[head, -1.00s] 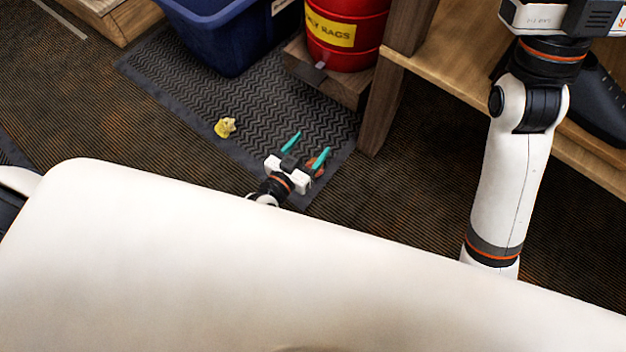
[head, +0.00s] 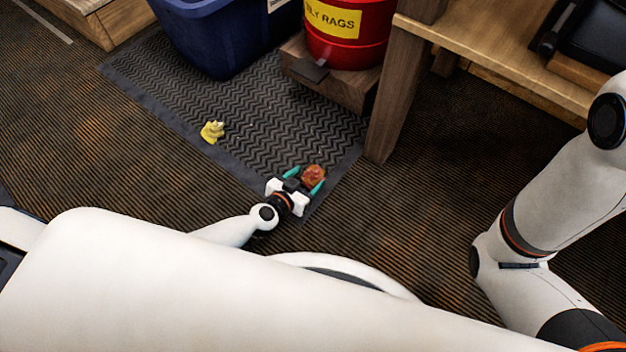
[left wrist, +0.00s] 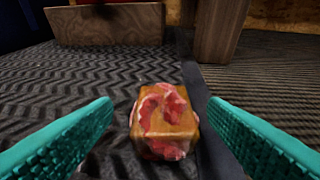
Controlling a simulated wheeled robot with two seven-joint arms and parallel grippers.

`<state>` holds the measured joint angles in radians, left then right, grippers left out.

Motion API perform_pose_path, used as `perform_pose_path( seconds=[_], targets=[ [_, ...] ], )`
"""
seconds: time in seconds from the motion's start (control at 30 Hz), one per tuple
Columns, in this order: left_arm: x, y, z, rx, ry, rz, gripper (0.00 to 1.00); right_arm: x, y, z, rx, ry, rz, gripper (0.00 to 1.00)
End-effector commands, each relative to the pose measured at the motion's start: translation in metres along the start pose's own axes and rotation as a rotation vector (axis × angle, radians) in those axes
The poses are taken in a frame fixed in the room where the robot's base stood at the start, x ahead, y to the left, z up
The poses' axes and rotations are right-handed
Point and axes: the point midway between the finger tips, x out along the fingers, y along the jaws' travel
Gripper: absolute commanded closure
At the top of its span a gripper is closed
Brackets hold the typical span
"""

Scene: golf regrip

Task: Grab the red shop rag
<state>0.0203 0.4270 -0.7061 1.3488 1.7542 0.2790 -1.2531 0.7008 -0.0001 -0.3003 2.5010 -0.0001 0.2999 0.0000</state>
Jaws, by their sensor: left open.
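The red shop rag (head: 314,174) is a crumpled red-orange bundle on the dark mat, near the mat's right front corner. In the left wrist view the rag (left wrist: 164,120) looks blocky, red with brownish-orange patches, and lies straight ahead between the fingers. My left gripper (head: 304,180) is open, with teal fingers low over the mat. In the left wrist view its fingers (left wrist: 160,135) stand on either side of the rag, with a gap on both sides. My right arm shows at the right of the head view, but its gripper is out of view.
A yellow crumpled rag (head: 212,131) lies on the ridged mat (head: 255,110) to the left. Behind are a blue bin (head: 215,40) and a red rag can (head: 350,40) on a wooden block (head: 335,85). A wooden bench leg (head: 395,100) stands to the right.

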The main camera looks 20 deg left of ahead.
Motion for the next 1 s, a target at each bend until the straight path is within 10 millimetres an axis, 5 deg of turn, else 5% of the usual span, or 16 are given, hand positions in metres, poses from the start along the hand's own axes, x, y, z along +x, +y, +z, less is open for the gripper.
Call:
perform_pose_path(
  seconds=[0.43, 0.77, 1.0],
  targets=[
    [0.049, -0.004, -0.005, 0.0, -0.002, 0.0, 0.33, -0.038, 0.008, 0.013, 0.0, 0.0, 0.001, 0.05],
    [0.054, -0.003, -0.002, 0.0, 0.0, 0.001, 0.33, -0.038, 0.008, 0.013, 0.0, 0.0, 0.001, 0.05],
    [0.054, -0.003, -0.002, 0.0, 0.0, 0.001, 0.72, -0.039, 0.008, 0.013, 0.0, 0.001, 0.001, 0.05]
  ],
)
